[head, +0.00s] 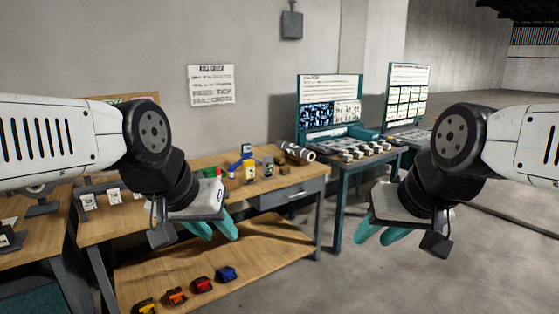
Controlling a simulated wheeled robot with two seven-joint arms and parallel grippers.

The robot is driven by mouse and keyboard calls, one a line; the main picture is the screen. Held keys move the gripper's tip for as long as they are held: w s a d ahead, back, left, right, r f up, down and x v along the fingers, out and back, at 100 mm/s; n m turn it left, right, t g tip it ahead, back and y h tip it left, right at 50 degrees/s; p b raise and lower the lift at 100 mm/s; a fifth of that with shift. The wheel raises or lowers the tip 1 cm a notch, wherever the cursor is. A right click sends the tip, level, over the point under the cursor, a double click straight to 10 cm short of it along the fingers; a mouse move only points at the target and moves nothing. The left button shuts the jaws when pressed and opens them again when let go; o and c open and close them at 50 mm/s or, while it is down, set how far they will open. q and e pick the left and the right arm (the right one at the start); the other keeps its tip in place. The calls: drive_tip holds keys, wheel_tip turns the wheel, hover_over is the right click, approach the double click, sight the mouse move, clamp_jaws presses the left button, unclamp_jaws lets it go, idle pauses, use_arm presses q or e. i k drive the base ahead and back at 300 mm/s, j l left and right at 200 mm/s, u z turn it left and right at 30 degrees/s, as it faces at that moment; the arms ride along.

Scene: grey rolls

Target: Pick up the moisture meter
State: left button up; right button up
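A small yellow handheld device (249,172) with a dark top stands on the wooden workbench, and a grey one (268,166) stands just right of it. Either may be the moisture meter; they are too small to tell. My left gripper (220,236) has teal fingers set apart with nothing between them. It appears in front of the bench, below and left of these devices. My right gripper (375,235) also has its teal fingers apart and empty. It hangs in front of the teal-framed table, well right of the devices.
The workbench (290,182) has a drawer and a lower shelf with several coloured tools, one of them blue (227,273). Grey rolls (297,152) lie at its back right. A teal display table (345,168) stands to the right. The floor at right is clear.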

sight(248, 165)
drive_tip(key=i, duration=0.65)
drive_tip(key=i+j+z, duration=0.1)
drive_tip(key=i, duration=0.55)
drive_tip(key=i+j, duration=0.1)
drive_tip(key=i, duration=0.55)
drive_tip(key=i+j+z, duration=0.1)
drive_tip(key=i, duration=0.55)
drive_tip(key=i+j, duration=0.1)
drive_tip(key=i, duration=0.55)
drive_tip(key=j+u, duration=0.2)
drive_tip(key=u, duration=0.3)
drive_tip(key=j+u, duration=0.25)
drive_tip(key=u, duration=0.25)
drive_tip(key=k+j, duration=0.2)
drive_tip(key=j, duration=0.15)
drive_tip(key=k+j+z, duration=0.15)
drive_tip(key=j, duration=0.2)
drive_tip(key=k+j, duration=0.25)
drive_tip(key=j+z, duration=0.05)
drive_tip(key=j, duration=0.05)
